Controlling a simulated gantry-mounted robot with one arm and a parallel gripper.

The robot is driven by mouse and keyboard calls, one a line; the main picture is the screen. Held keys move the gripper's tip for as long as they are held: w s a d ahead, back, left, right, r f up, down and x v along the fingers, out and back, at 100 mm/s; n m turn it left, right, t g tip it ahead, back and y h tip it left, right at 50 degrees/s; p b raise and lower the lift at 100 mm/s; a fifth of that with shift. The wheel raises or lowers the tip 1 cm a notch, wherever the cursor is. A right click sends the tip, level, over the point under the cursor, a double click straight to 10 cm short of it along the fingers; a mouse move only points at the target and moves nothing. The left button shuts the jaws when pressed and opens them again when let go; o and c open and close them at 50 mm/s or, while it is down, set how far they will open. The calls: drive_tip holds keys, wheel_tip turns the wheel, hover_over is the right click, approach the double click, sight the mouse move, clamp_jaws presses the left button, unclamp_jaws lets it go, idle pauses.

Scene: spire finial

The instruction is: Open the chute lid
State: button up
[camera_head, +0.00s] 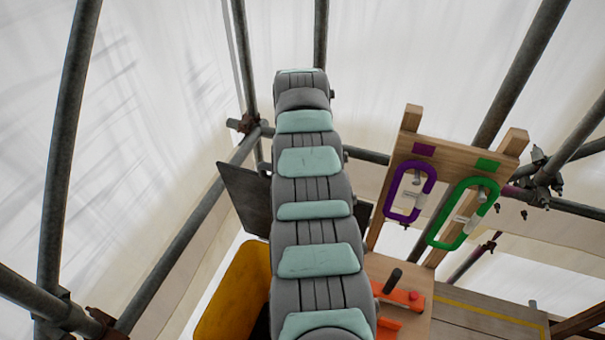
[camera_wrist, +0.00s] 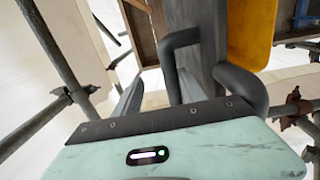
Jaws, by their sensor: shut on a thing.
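The chute lid is a dark grey flat panel (camera_head: 246,197) behind my arm in the head view. It stands raised at a tilt above the yellow chute (camera_head: 232,295), and my arm hides its middle. In the wrist view the lid (camera_wrist: 203,45) rises beyond my gripper, with the yellow chute (camera_wrist: 252,32) at its right. A dark bent bar handle (camera_wrist: 169,68) stands out from the lid. My gripper (camera_wrist: 160,85) is shut on this handle, with a grey finger on each side of the bar. The head view hides my gripper behind the arm.
A wooden rack at the right holds a purple carabiner (camera_head: 389,196) and a green carabiner (camera_head: 433,236). An orange tool (camera_head: 398,295) lies on the wooden board below. Scaffold poles (camera_head: 68,160) surround the place, with white sheeting behind.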

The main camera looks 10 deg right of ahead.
drive_tip(key=shift+w+r, duration=0.1)
drive_tip(key=shift+r, duration=0.2)
wheel_tip(320, 180, up, 10)
drive_tip(key=p, duration=0.1)
drive_tip(key=shift+s+a+r, duration=0.15)
drive_tip(key=shift+s+a, duration=0.05)
drive_tip(key=shift+s, duration=0.2)
